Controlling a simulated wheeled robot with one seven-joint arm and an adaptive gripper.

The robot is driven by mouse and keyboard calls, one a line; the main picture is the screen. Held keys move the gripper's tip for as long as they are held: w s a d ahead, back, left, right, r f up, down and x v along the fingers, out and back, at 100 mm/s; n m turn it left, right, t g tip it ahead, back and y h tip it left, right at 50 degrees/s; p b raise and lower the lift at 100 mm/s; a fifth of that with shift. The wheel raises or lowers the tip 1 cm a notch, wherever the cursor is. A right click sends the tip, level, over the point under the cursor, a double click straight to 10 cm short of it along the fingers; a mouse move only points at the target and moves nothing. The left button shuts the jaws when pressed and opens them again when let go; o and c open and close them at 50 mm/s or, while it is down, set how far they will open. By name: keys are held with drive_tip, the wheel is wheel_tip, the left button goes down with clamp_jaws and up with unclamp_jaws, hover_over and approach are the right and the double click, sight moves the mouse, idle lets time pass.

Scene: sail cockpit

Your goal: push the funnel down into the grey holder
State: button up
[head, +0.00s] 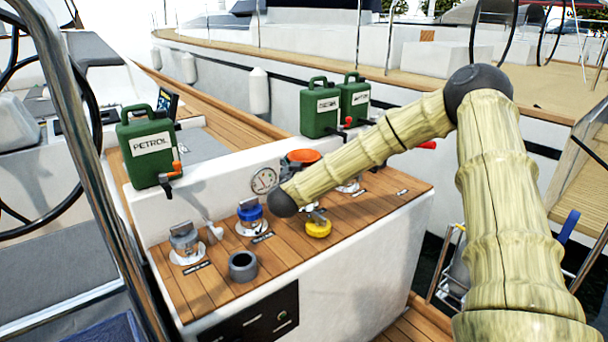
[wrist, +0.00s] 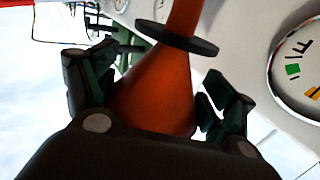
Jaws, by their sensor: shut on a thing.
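The orange funnel (head: 300,156) shows in the head view just above my forearm, near the gauge; its lower part is hidden by the arm. In the wrist view the funnel (wrist: 155,92) fills the space between the two fingers of my gripper (wrist: 158,98), which is shut on its cone. A dark collar (wrist: 176,37) rings the funnel beyond the fingers, with the orange spout past it. The grey holder (head: 243,266) is a short round cup standing on the wooden deck, left of and nearer than the funnel, and apart from it.
Grey (head: 184,237), blue (head: 250,211) and yellow (head: 318,229) filler caps stand on the deck around the holder. A green petrol can (head: 150,147) and two more green cans (head: 320,108) stand on the white ledge. A round gauge (head: 264,181) is on the ledge's face.

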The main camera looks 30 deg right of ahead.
sight(304, 155)
wheel_tip(304, 155, up, 4)
drive_tip(key=shift+r+p, duration=0.25)
drive_tip(key=shift+p, duration=0.05)
drive_tip(key=shift+r+p, duration=1.5)
drive_tip(key=shift+f, duration=0.15)
drive_tip(key=shift+c, duration=0.2)
